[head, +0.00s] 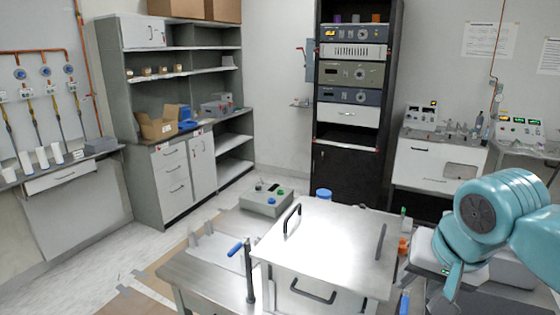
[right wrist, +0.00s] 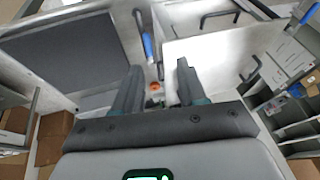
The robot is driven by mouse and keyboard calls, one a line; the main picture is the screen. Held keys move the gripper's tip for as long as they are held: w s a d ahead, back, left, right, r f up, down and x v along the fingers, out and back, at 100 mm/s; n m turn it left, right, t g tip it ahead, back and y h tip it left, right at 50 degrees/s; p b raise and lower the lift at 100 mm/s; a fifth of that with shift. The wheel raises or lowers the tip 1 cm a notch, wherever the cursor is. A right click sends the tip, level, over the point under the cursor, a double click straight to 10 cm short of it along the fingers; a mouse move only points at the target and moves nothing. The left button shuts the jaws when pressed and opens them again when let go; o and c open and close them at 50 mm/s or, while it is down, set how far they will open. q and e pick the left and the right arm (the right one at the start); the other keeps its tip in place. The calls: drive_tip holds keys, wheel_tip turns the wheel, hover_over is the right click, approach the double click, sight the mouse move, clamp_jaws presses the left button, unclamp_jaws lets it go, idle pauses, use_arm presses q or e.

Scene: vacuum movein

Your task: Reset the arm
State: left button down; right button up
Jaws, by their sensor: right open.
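My right arm, teal, enters the head view from the right edge. Its gripper (head: 447,272) hangs low beside the right side of a white-topped box (head: 335,235). In the right wrist view my right gripper (right wrist: 160,70) has its two dark fingers apart with nothing held between them. An orange item (right wrist: 155,87) shows beyond the fingers, apart from them. My left gripper is in neither view.
The box has dark handles and stands on a metal table (head: 205,283) with a blue-handled lever (head: 236,249). A grey control box (head: 265,200) is behind. A dark equipment rack (head: 345,175) and grey shelves (head: 190,90) stand farther back.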

drive_tip(key=w+a+f+n+g+y, duration=0.1)
drive_tip(key=a+f, duration=0.2)
drive_tip(key=f, duration=0.6)
drive_tip(key=w+a+f+n+g+y, duration=0.1)
drive_tip(key=a+f, duration=0.2)
drive_tip(key=f, duration=0.6)
drive_tip(key=w+a+f+n+g+y, duration=0.1)
drive_tip(key=w+a+f, duration=0.15)
drive_tip(key=f, duration=0.65)
drive_tip(key=s+a+f, duration=0.2)
drive_tip(key=s+f, duration=0.7)
drive_tip(key=f, duration=0.1)
drive_tip(key=s+a+f+g+y, duration=0.1)
drive_tip(key=s+a+f, duration=0.2)
drive_tip(key=s+f, duration=0.7)
drive_tip(key=shift+f+n, duration=0.3)
drive_tip(key=shift+f, duration=0.5)
